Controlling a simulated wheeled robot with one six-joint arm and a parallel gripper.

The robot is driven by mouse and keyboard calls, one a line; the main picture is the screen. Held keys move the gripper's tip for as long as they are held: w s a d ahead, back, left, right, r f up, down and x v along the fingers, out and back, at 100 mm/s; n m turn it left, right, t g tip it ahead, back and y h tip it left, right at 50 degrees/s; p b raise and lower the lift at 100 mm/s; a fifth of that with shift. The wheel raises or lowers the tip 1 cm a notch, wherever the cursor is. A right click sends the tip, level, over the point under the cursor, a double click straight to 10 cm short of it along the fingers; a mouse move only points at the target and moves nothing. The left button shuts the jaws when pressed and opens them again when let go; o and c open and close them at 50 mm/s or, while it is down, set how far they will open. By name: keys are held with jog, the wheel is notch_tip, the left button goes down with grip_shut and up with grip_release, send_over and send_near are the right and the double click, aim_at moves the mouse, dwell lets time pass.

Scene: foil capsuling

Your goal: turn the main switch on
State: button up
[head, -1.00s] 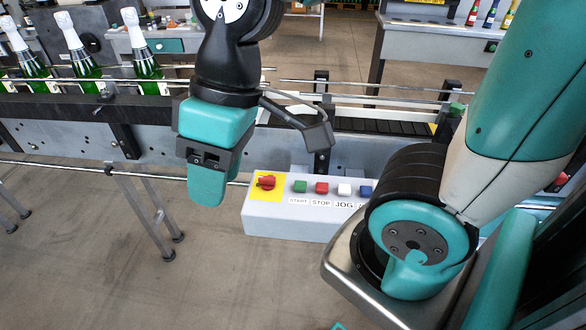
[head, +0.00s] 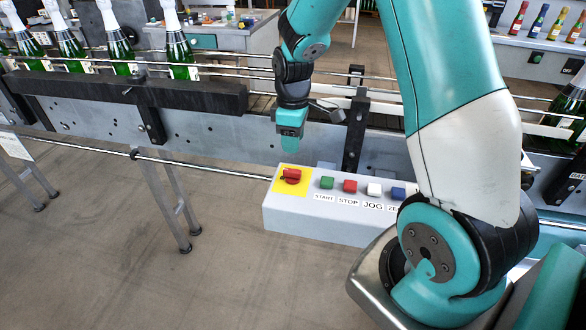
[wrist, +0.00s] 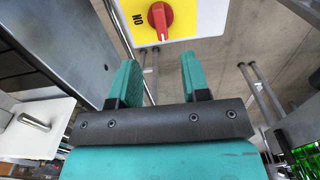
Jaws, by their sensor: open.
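The main switch (head: 292,176) is a red rotary knob on a yellow plate (head: 282,186) at the left end of a grey control box (head: 325,225). In the wrist view the knob (wrist: 160,18) lies beyond the fingertips, near the top edge. Its grip bar runs up and down there, and the word ON is printed to its left, off the bar's line. My gripper (head: 290,143) is just above and behind the switch in the head view. In the wrist view its two teal fingers (wrist: 158,62) are apart, with nothing between them and not touching the knob.
Green (head: 326,182), red (head: 350,186), white (head: 374,189) and blue (head: 398,193) buttons stand right of the switch. The conveyor rail (head: 200,100) with green bottles runs behind the box. The floor in front is clear.

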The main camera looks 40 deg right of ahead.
aim_at(293, 170)
notch_tip(293, 170, down, 10)
jog(key=shift+r+p, duration=0.15)
jog(key=shift+p, duration=0.15)
grip_shut()
